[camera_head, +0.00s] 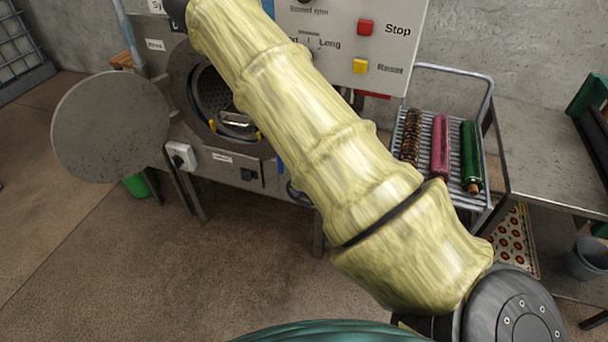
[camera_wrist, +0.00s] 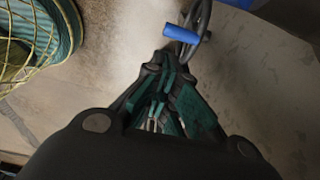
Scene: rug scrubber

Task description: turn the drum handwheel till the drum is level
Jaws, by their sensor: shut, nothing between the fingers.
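The drum (camera_head: 212,88) shows as a dark perforated inside behind a round opening in the grey machine. My arm crosses in front of its right side, and I cannot tell whether it is level. The handwheel (camera_head: 297,193) is a small dark rim low on the machine, mostly hidden behind my arm. In the wrist view the handwheel (camera_wrist: 207,17) is cut by the top edge, with a blue grip (camera_wrist: 182,33) sticking out. My gripper (camera_wrist: 168,62) is shut and empty, its tips just below the blue grip in the picture. Contact cannot be told.
A round door (camera_head: 110,127) stands open at the left. A panel (camera_head: 350,30) has red Stop and yellow Reset buttons. A trolley (camera_head: 450,125) with several rollers and a grey table (camera_head: 545,150) stand at the right. The floor before the machine is clear.

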